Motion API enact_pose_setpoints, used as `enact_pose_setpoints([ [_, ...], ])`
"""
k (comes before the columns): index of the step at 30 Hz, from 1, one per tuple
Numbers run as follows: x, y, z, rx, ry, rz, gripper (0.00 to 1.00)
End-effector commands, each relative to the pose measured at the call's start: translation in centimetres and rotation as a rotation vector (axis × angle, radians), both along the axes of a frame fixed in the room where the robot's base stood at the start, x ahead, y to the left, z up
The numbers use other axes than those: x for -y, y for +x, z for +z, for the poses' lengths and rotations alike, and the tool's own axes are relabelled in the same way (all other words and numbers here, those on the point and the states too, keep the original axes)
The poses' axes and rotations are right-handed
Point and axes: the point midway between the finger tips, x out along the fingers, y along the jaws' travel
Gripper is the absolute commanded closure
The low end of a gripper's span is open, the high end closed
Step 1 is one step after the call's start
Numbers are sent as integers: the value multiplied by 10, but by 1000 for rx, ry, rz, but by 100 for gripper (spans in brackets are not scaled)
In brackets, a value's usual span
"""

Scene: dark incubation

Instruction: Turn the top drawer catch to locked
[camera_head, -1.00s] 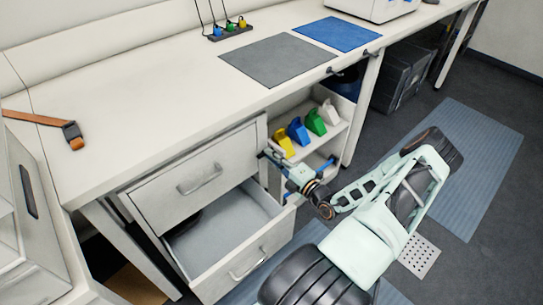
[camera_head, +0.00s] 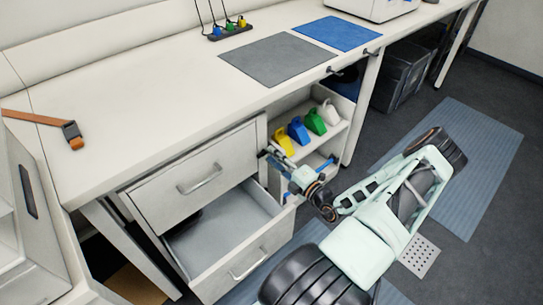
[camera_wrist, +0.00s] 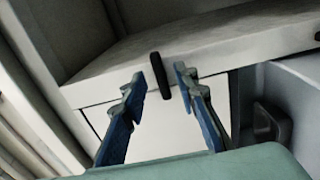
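The top drawer (camera_head: 182,192) is shut, with a bar handle on its front. In the wrist view a small dark upright bar, which looks like the catch (camera_wrist: 161,76), stands on a pale cabinet edge. My gripper (camera_wrist: 159,80) is open, with one blue finger on each side of the bar. The bar appears between the fingertips, with a gap to each; I cannot tell how deep it sits. In the head view my gripper (camera_head: 272,160) is at the right edge of the top drawer's front, and the catch cannot be made out there.
The lower drawer (camera_head: 248,262) is pulled out and empty where seen. Right of the drawers, open shelves (camera_head: 328,137) hold yellow, blue, green and white items. The bench top (camera_head: 150,130) carries a grey mat (camera_head: 278,60), a blue mat (camera_head: 336,33) and an orange strap (camera_head: 38,118).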

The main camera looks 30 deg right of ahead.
Motion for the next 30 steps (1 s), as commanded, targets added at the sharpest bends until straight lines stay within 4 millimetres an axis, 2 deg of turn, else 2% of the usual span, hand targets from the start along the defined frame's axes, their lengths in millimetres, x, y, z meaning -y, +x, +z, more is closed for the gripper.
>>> enact_pose_setpoints([
  [9,11,-67,0,-2,1,-5,72],
  [15,14,-97,0,-1,1,-3,72],
  [21,15,-108,0,-1,2,-2,72],
  [30,15,-108,0,-1,2,-2,72],
])
